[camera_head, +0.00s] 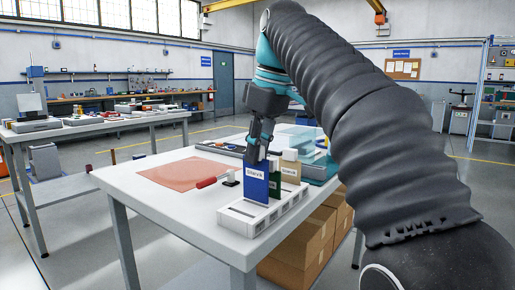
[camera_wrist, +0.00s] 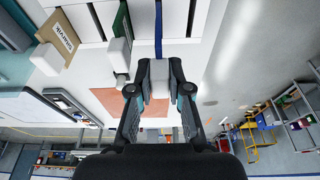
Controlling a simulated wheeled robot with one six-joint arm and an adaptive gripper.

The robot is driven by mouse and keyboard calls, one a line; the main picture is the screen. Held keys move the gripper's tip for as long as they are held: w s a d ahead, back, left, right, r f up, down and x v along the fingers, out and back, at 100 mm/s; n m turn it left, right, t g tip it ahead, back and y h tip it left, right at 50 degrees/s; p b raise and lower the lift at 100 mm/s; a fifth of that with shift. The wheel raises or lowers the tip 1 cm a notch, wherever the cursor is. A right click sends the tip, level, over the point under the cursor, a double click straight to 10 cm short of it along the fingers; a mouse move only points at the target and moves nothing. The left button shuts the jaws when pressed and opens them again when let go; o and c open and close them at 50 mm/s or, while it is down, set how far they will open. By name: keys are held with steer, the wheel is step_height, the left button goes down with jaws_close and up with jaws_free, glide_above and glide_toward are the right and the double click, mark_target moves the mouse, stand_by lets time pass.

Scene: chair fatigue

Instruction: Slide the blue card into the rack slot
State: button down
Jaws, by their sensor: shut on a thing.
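My gripper (camera_head: 257,153) is shut on the blue card (camera_head: 256,181) at its top; the card is upright with a white label. In the wrist view the blue card (camera_wrist: 158,22) shows edge-on, and the fingers (camera_wrist: 159,82) close on a white block at its end. The white rack (camera_head: 235,214) stands at the near corner of the table. The card's lower edge is at the rack's top near its left end; I cannot tell whether it is inside a slot. A green card (camera_wrist: 121,22) and a beige card (camera_wrist: 58,32) stand to its right in the head view.
The rack is on a white table (camera_head: 140,195). An orange mat (camera_head: 185,172), a red-handled tool (camera_head: 207,183) and a small black-and-white item (camera_head: 231,180) lie left of the rack. A clear bin (camera_head: 297,137) stands behind. Cardboard boxes (camera_head: 298,252) are below the table.

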steer(key=shift+s+d+b+x, duration=0.1)
steer(key=shift+d+b+x, duration=0.05)
steer(key=shift+b+x, duration=0.6)
steer(key=shift+s+d+b+x, duration=0.15)
steer(key=shift+b+x, duration=0.25)
steer(key=shift+x, duration=0.55)
steer(key=c, duration=1)
jaws_free()
steer(key=shift+f, duration=0.1)
steer(key=p+v, duration=0.3)
steer(key=v, duration=0.1)
steer(key=shift+w+a, duration=0.35)
steer(key=shift+f+b, duration=0.15)
steer(key=shift+b, duration=0.85)
steer(key=p+v, duration=0.1)
steer(key=v, duration=0.1)
steer(key=p+v, duration=0.2)
steer(key=a+p+v, duration=0.1)
steer(key=p+v, duration=0.1)
steer(key=shift+w+a, duration=0.1)
steer(key=shift+w, duration=0.25)
steer(key=shift+a, duration=0.1)
